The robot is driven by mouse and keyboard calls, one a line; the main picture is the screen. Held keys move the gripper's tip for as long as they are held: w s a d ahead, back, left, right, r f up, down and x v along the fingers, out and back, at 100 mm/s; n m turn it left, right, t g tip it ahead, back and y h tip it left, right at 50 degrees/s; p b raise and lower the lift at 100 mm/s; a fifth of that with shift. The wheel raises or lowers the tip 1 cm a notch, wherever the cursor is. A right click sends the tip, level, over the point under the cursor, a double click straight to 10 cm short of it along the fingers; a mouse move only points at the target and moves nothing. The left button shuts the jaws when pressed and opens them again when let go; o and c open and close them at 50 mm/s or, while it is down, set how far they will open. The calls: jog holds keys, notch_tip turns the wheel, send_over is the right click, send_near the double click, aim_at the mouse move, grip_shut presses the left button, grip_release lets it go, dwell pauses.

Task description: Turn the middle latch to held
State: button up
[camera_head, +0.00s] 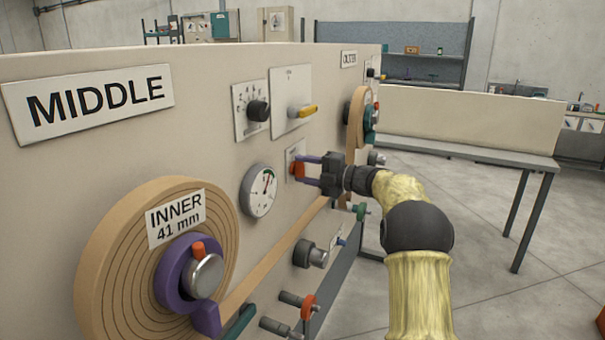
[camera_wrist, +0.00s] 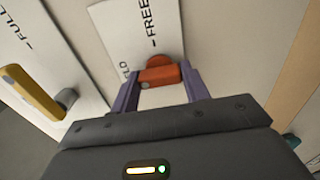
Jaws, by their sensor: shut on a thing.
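The fingers partly hide the plate.
A gauge (camera_head: 259,191) is left of the latch, with a yellow-handled switch (camera_head: 302,111) and a black dial (camera_head: 257,110) above. A wound roll labelled INNER (camera_head: 110,257) is at the lower left. A tan strip (camera_head: 285,245) runs below my gripper. Open floor lies at the right.

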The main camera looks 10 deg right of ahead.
jog(key=shift+d, duration=0.15)
jog(key=o, duration=1)
jog(key=v, duration=1.7)
jog(key=shift+s, duration=0.2)
jog(key=shift+w+r, duration=0.1)
jog(key=shift+w, duration=0.1)
